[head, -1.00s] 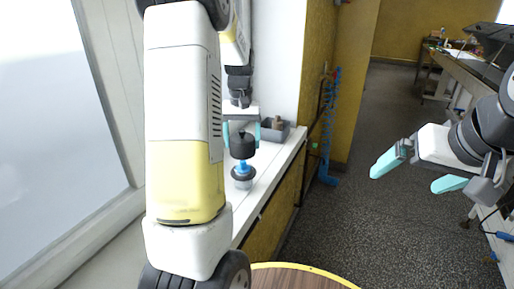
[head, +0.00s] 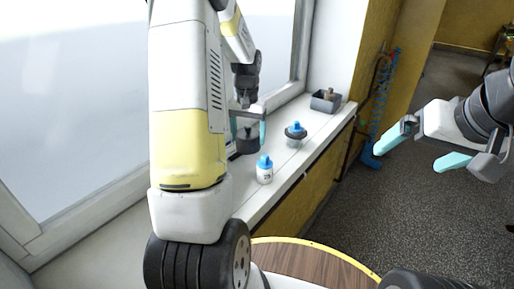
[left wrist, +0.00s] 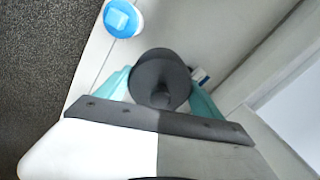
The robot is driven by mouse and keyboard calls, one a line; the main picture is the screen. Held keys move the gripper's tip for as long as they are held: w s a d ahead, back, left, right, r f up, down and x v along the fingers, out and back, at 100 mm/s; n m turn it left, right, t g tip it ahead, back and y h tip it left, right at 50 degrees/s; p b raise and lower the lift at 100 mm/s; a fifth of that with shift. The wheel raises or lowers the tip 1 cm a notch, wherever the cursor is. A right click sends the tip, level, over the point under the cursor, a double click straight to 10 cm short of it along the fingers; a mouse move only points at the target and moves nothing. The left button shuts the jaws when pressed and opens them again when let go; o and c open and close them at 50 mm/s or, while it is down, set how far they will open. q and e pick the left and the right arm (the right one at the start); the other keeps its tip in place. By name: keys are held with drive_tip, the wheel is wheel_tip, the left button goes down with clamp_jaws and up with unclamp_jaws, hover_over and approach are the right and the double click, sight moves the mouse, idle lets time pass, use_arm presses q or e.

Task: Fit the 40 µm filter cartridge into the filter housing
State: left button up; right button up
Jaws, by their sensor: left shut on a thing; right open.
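My left gripper (head: 248,134) is shut on a dark cylindrical piece (head: 247,144) that looks like the housing's cover. It also shows between the fingers in the left wrist view (left wrist: 160,80). A white cartridge (head: 264,174) with a blue top stands on the ledge, to the right of and nearer than the held piece. Its dark print is too small to read. Farther along stands a low dark round base (head: 295,137), seemingly the filter housing, with a blue part on top. In the left wrist view a white item (left wrist: 200,76) is mostly hidden behind the cover. My right gripper (head: 418,150) is open and empty.
A grey bin (head: 325,105) with a brownish item stands at the far end of the white ledge (head: 312,150). A window runs along the left. A round wooden table (head: 305,262) is in front. A blue coiled hose hangs on the wall.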

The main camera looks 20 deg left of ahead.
use_arm(q)
wheel_tip(320, 180, down, 7)
drive_tip(key=shift+f, duration=0.15)
drive_tip(key=shift+f, duration=0.1)
idle(0.3)
drive_tip(key=o, duration=1.3)
drive_tip(key=shift+o, duration=0.2)
